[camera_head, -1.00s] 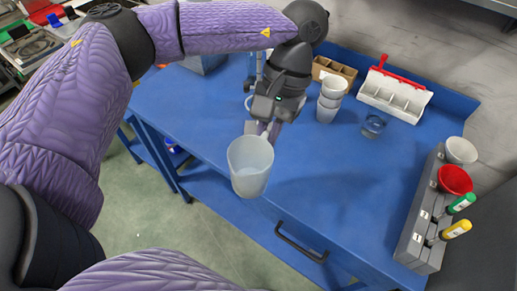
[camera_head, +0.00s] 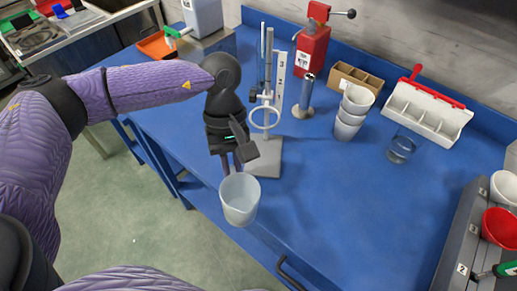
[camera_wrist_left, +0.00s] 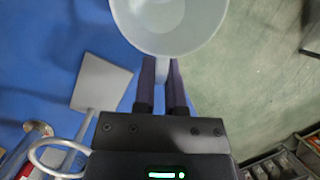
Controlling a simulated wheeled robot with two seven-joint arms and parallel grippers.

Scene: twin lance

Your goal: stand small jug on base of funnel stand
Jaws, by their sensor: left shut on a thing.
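The small jug (camera_head: 240,202) is a translucent whitish cup, held upright over the front edge of the blue table. My left gripper (camera_head: 231,166) is shut on its handle side, and in the left wrist view the fingers (camera_wrist_left: 162,85) close on the handle below the jug (camera_wrist_left: 170,22). The funnel stand has a grey flat base (camera_head: 264,160), an upright rod and a white ring (camera_head: 265,117), just right of and behind my gripper. The base's visible part is bare; it also shows in the left wrist view (camera_wrist_left: 100,80), left of the fingers. My right gripper is not in view.
Stacked white cups (camera_head: 351,113), a clear glass (camera_head: 401,148), a cardboard divider box (camera_head: 356,82) and a white bin with red handle (camera_head: 428,108) stand at the back right. A red press (camera_head: 311,47) stands behind. The table's middle (camera_head: 340,200) is free.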

